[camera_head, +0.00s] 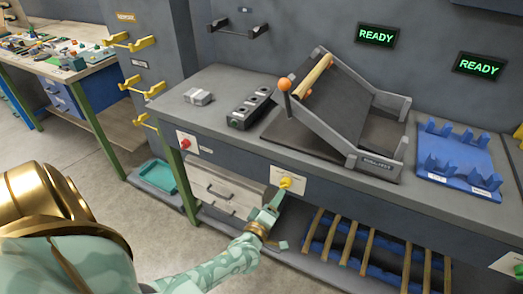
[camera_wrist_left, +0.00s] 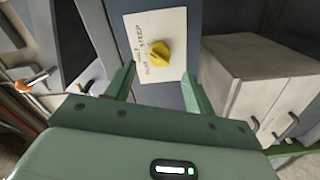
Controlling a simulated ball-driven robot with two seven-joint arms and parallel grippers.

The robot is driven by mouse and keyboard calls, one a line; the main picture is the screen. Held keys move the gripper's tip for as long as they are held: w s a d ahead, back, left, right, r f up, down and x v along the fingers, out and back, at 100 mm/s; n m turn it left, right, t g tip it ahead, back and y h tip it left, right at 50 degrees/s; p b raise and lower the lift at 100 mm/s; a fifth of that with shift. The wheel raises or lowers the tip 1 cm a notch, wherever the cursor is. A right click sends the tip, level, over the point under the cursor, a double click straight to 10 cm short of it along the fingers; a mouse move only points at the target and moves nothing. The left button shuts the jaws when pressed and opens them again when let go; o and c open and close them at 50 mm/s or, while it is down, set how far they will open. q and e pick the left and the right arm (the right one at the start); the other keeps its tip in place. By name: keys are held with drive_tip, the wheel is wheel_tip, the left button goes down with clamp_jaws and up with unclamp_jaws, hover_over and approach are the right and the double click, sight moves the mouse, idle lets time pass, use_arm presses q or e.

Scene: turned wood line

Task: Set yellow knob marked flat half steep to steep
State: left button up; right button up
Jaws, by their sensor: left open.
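The yellow knob (camera_head: 285,182) sits on a pale label plate (camera_head: 297,187) on the front of the grey bench. In the left wrist view the knob (camera_wrist_left: 158,54) is seen nearly face on, with small printed words around it; STEEP is readable. I cannot tell for sure which word its ridge points to. My left gripper (camera_head: 273,203) is just in front of and below the knob. In the left wrist view its two fingers are spread, one on each side of the knob, with nothing between them and apart from it. My right gripper is out of view.
A red button (camera_head: 185,143) is on the bench front, left of the knob. A drawer box (camera_head: 225,192) stands under the bench beside my left gripper. On top are a tilted frame (camera_head: 345,110) with an orange ball and a blue rack (camera_head: 460,155). Wooden sticks (camera_head: 370,245) lie below.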

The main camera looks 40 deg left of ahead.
use_arm(q)
drive_tip(key=p+v, duration=0.1)
drive_tip(key=v, duration=0.9)
drive_tip(key=shift+s+d, duration=0.2)
drive_tip(key=shift+s, duration=0.05)
drive_tip(key=s+d+f+m+g+h, duration=0.2)
drive_tip(key=s+f+m+g, duration=0.3)
drive_tip(key=f, duration=0.4)
drive_tip(key=s+d+f+m+g+h, duration=0.25)
drive_tip(key=s+f+m, duration=0.25)
drive_tip(key=f+m, duration=0.25)
drive_tip(key=s+f+m+g, duration=0.2)
drive_tip(key=s+f+g, duration=0.1)
drive_tip(key=s, duration=0.6)
drive_tip(key=s+f+m+g, duration=0.3)
drive_tip(key=s+f, duration=0.2)
drive_tip(key=s, duration=0.5)
drive_tip(key=s+f+m+g, duration=0.3)
drive_tip(key=s+f+g, duration=0.1)
drive_tip(key=s, duration=0.6)
drive_tip(key=shift+f, duration=0.4)
drive_tip(key=shift+w+a+y, duration=0.1)
drive_tip(key=shift+y, duration=0.15)
